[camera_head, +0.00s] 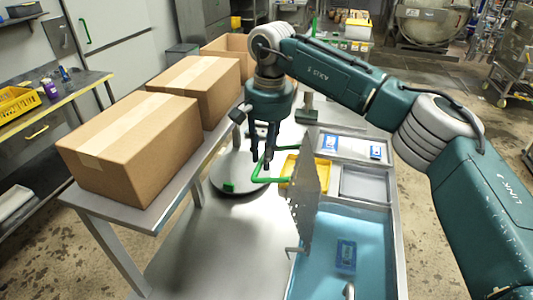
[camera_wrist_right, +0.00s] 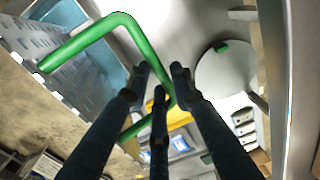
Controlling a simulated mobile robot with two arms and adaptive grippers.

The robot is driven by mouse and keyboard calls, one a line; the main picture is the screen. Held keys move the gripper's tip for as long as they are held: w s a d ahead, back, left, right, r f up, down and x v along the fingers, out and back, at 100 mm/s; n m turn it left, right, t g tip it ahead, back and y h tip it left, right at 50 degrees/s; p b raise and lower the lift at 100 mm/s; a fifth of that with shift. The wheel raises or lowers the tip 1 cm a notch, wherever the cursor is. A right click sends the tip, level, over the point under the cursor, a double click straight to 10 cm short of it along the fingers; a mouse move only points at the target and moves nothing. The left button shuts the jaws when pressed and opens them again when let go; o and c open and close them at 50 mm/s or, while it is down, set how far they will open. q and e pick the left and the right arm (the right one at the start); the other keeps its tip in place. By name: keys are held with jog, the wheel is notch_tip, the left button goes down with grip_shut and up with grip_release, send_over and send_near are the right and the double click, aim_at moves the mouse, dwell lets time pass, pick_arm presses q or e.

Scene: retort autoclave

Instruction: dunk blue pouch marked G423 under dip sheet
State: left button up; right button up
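A blue pouch (camera_head: 346,256) lies in the blue liquid of the basin (camera_head: 373,240); its marking is too small to read. The perforated metal dip sheet (camera_head: 305,195) stands steeply tilted at the basin's left side. Its green bent handle (camera_head: 258,170) reaches out to the left and crosses the right wrist view (camera_wrist_right: 88,36). My right gripper (camera_head: 266,160) is at the handle, fingers pointing down. In the right wrist view its fingers (camera_wrist_right: 160,82) are spread apart, with the green bar between or just beyond them; contact is unclear. My left gripper is not in view.
Blue-and-white pouches (camera_head: 328,143) lie in a tray compartment behind the basin, beside a yellow tray (camera_head: 291,170). A grey compartment (camera_head: 365,184) looks empty. Cardboard boxes (camera_head: 140,145) stand on a side table at left. A round plate (camera_head: 240,180) and bare metal top lie left of the sheet.

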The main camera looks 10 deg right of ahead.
jog(key=shift+o, duration=0.7)
jog(key=shift+a, duration=0.35)
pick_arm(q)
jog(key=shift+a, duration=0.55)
pick_arm(e)
jog(key=shift+r, duration=0.1)
jog(key=shift+w, duration=0.1)
jog(key=shift+r, duration=0.3)
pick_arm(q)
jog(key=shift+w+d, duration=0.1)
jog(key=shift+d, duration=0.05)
pick_arm(e)
notch_tip(320, 180, up, 11)
jog(key=shift+s+d, duration=0.25)
jog(key=shift+d, duration=0.2)
